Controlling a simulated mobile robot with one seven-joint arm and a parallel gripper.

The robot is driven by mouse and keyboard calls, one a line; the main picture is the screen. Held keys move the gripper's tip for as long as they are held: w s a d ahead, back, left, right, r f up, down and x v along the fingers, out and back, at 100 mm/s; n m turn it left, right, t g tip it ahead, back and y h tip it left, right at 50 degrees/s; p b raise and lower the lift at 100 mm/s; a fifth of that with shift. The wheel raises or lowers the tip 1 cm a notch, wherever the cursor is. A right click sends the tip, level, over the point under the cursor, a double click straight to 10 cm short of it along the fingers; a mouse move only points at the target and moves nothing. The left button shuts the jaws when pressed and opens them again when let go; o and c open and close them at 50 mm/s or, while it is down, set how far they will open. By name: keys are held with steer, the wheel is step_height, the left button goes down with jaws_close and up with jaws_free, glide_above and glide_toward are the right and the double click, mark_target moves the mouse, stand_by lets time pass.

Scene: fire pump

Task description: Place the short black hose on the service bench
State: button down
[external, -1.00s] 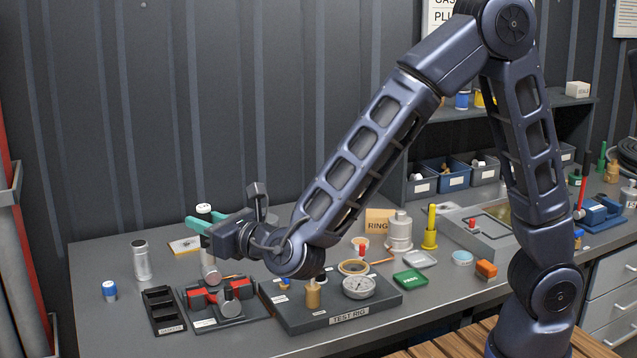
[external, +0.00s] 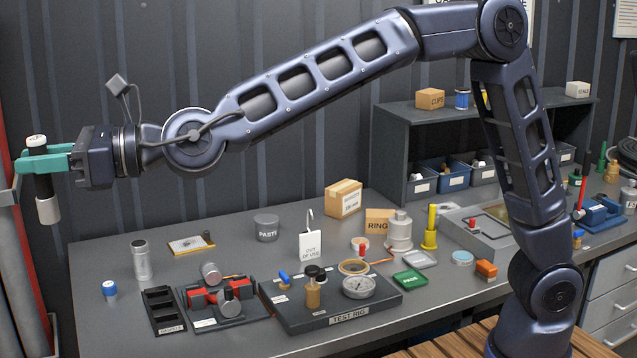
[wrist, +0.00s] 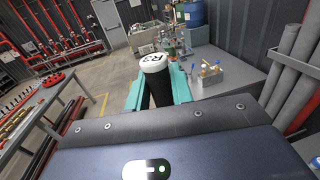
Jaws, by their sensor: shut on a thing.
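My gripper (external: 38,162) has teal fingers and is shut on a short black upright piece, the short black hose (external: 43,184). It has a white cap on top and a silver end below. It hangs in the air beyond the left end of the grey bench (external: 110,250), well above bench height. In the wrist view, the hose (wrist: 160,85) stands between the teal fingers, its white cap marked with dark characters. A grey table (wrist: 45,115) with a red ring and brass fittings is at the left there. No label shows which surface is the service bench.
The bench in the external view carries a test rig (external: 330,298), a block with red parts (external: 225,300), a black slotted tray (external: 163,310) and a silver can (external: 142,260). Pipes (external: 12,270) stand close to the gripper at the left. Open floor (wrist: 100,75) shows in the wrist view.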

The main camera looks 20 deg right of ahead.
steer(key=shift+s+a+r, duration=0.1)
steer(key=shift+a+r, duration=0.05)
stand_by(0.5)
